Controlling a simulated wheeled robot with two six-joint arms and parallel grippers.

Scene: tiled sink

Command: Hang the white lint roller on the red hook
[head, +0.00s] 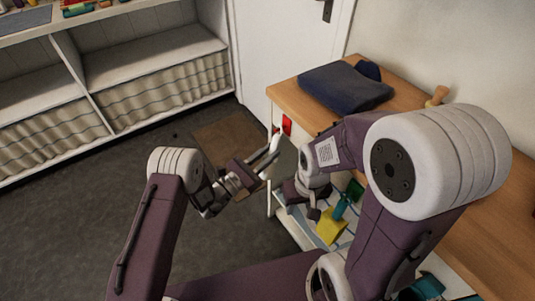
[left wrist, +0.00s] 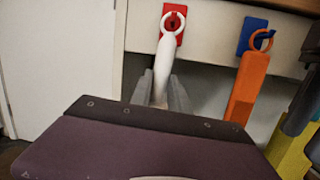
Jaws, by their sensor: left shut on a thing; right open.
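The white lint roller (left wrist: 162,66) hangs down from its ring end in the left wrist view, its ring in front of the red hook (left wrist: 172,24). The ring overlaps the hook's peg in the picture; I cannot tell for certain whether it rests on it. My left gripper (left wrist: 164,94) is shut on the roller's lower part. In the head view the left gripper (head: 268,157) is at the table's front, just below the red hook (head: 287,124). My right gripper (head: 316,207) is open, lower and to the right, partly hidden by its own arm.
An orange tool (left wrist: 248,86) hangs by its ring on a blue hook (left wrist: 256,36), right of the red one. A yellow thing (head: 332,226) with a teal handle is beside my right gripper. Dark folded cloth (head: 345,86) lies on the wooden tabletop. Floor to the left is clear.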

